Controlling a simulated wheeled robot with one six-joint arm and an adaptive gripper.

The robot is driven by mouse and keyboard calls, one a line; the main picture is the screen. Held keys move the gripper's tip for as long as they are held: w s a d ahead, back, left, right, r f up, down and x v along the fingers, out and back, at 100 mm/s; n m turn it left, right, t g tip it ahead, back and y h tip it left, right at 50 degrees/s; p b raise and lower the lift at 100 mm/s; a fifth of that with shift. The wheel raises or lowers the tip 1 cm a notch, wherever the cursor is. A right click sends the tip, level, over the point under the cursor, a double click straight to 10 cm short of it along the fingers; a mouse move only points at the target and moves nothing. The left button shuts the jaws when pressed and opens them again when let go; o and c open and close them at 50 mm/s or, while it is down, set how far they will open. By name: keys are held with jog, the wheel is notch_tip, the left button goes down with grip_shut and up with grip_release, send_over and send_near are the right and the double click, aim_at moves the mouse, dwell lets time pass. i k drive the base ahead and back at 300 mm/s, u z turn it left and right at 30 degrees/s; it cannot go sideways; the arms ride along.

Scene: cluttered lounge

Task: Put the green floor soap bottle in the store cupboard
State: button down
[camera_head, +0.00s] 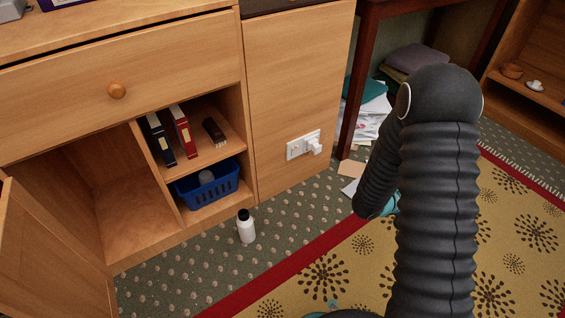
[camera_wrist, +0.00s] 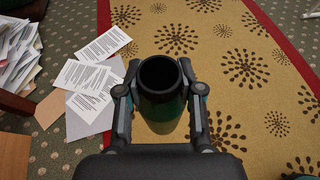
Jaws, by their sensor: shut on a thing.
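The green floor soap bottle (camera_wrist: 162,104) is between the fingers of my gripper (camera_wrist: 160,88), seen from above in the wrist view. It looks dark green with a black round top. My gripper is shut on it, over the yellow patterned rug. In the head view my arm hides most of the gripper, and only a small teal patch (camera_head: 391,204) shows beside it. The wooden cupboard (camera_head: 128,208) is at left in the head view. Its left compartment is open and looks empty, with the door (camera_head: 40,262) swung out to the left.
A white bottle with a black cap (camera_head: 246,228) stands on the carpet before the cupboard. The right compartment holds binders (camera_head: 180,132) and a blue basket (camera_head: 210,188). Papers (camera_wrist: 90,82) lie left of my gripper, beside a dark table leg (camera_head: 358,85).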

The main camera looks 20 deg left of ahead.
aim_at(139, 227)
jog(key=z, duration=0.55)
jog(key=k, duration=1.05)
jog(key=u, duration=1.9)
